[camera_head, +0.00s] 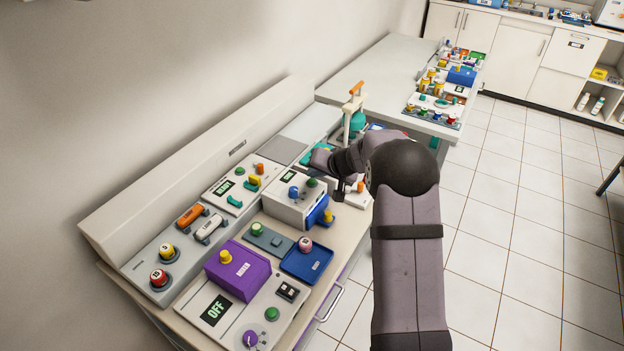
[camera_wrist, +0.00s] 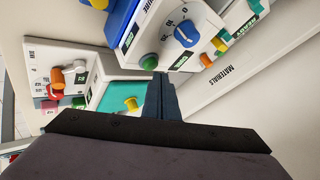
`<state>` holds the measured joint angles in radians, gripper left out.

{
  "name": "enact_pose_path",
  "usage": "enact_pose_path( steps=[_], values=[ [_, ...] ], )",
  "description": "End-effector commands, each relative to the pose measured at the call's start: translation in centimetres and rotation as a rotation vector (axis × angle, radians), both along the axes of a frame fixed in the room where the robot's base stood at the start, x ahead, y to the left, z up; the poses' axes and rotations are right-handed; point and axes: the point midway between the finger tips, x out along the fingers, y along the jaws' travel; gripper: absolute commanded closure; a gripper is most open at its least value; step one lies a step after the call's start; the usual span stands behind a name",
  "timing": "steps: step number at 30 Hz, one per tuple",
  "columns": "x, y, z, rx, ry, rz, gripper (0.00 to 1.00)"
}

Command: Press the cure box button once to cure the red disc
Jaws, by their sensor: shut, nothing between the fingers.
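The cure box (camera_head: 288,208) is a white box with a small lit display, a blue dial and a blue drawer front. Its round green button (camera_head: 312,183) is on top; in the wrist view the button (camera_wrist: 149,62) is just beyond my fingertips. My gripper (camera_wrist: 160,76) is shut and empty, its tips very close to the button and slightly right of it. I cannot tell whether they touch it. In the head view my arm partly hides the gripper. I cannot make out the red disc; it may be inside the box.
A purple box (camera_head: 238,270) with a yellow knob and a blue tray (camera_head: 320,262) holding a pinkish piece stand nearer the front. A back panel with switches (camera_head: 209,227) runs along the wall. A green tray (camera_wrist: 120,98) lies beside the cure box. The tiled floor at right is clear.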

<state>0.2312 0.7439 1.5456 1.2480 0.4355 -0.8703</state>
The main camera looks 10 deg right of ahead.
Motion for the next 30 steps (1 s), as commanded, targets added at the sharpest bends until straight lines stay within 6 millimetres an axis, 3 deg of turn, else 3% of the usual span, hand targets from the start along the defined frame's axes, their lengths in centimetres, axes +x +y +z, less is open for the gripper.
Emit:
enact_pose_path(
  steps=[16,30],
  values=[
    [0.1,0.0,0.7,0.0,-0.002,0.0,1.0],
    [0.0,0.0,4.7,0.0,-0.002,0.0,1.0]
  ],
)
